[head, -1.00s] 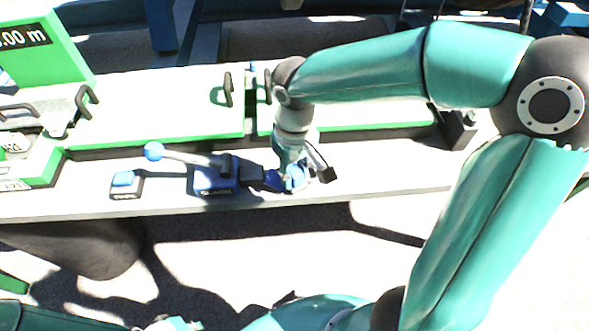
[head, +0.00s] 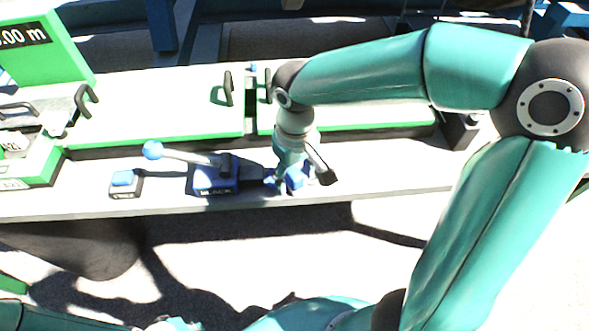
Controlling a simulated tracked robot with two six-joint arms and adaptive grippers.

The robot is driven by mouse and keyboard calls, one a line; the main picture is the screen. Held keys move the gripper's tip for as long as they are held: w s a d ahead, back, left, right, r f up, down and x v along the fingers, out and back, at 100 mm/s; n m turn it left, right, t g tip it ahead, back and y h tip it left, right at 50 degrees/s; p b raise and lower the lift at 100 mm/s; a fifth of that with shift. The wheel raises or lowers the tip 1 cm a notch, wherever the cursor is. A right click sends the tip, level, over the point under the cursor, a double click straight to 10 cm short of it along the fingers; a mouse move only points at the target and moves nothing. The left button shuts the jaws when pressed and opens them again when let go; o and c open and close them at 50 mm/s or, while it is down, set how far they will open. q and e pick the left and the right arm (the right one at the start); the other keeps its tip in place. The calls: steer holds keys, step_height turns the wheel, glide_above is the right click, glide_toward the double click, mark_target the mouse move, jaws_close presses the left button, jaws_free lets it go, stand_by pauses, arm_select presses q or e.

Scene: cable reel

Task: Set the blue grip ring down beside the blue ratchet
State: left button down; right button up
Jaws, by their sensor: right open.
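The blue ratchet (head: 213,180) stands on the pale bench ledge. Its grey lever leans left and ends in a blue ball (head: 153,150). My right gripper (head: 296,182) is low over the ledge, just right of the ratchet, and open. A small blue piece, which looks like the blue grip ring (head: 295,178), shows at its fingers. The fingers partly hide it, so I cannot tell whether it rests on the ledge or still touches them. My left gripper is not in view.
A small box with a blue top (head: 123,179) sits left of the ratchet. Green-edged panels with black handles (head: 84,100) stand behind the ledge. A green display (head: 35,50) is at the far left. The ledge (head: 400,180) right of my gripper is clear.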

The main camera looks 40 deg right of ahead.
step_height(320, 180, up, 12)
stand_by(0.5)
